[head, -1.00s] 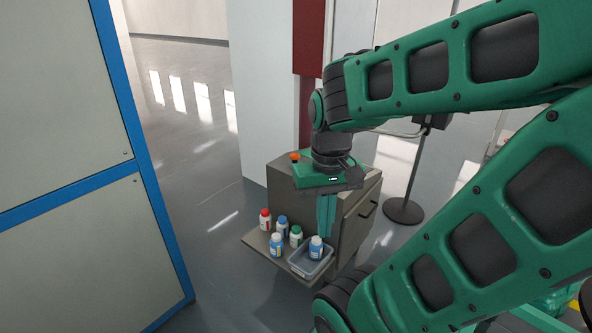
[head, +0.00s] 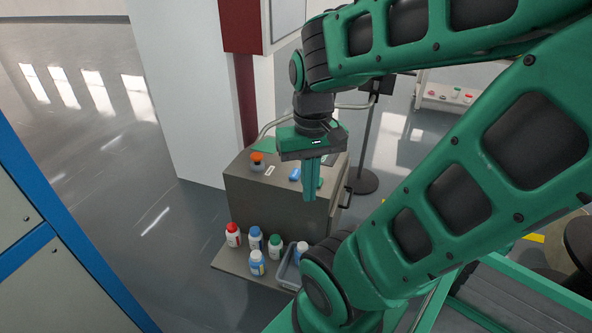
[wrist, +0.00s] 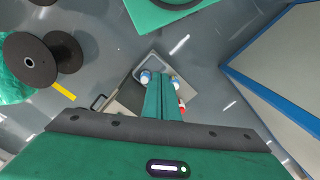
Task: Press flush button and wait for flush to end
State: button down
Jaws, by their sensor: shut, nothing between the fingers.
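On top of a grey-brown cabinet (head: 270,200) in the head view sits a small blue piece (head: 295,174), possibly the flush button; I cannot tell for sure. An orange-topped knob (head: 257,160) stands to its left, with a small white label between them. My gripper (head: 309,198) points down in front of the cabinet's upper part, close to the blue piece in the picture. Its fingers are together and empty. In the wrist view my gripper (wrist: 160,82) also shows shut, hiding part of the cabinet and bottles below.
Several bottles with red, blue and green caps, such as the red-capped bottle (head: 233,236), stand on the cabinet's low shelf beside a grey tray (head: 287,273). A pole stand (head: 366,150) is behind right. A blue-framed panel (head: 60,245) is at left. Dark spools (wrist: 35,62) lie left in the wrist view.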

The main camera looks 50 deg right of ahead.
jog(key=shift+w, duration=0.1)
jog(key=m+t, duration=0.3)
jog(key=t, duration=0.6)
send_over(298, 174)
notch_tip(298, 174, down, 12)
jog(key=shift+h, duration=0.3)
jog(key=shift+f, duration=0.1)
jog(key=shift+f, duration=4.35)
jog(key=shift+f, duration=0.15)
jog(key=shift+f, duration=0.2)
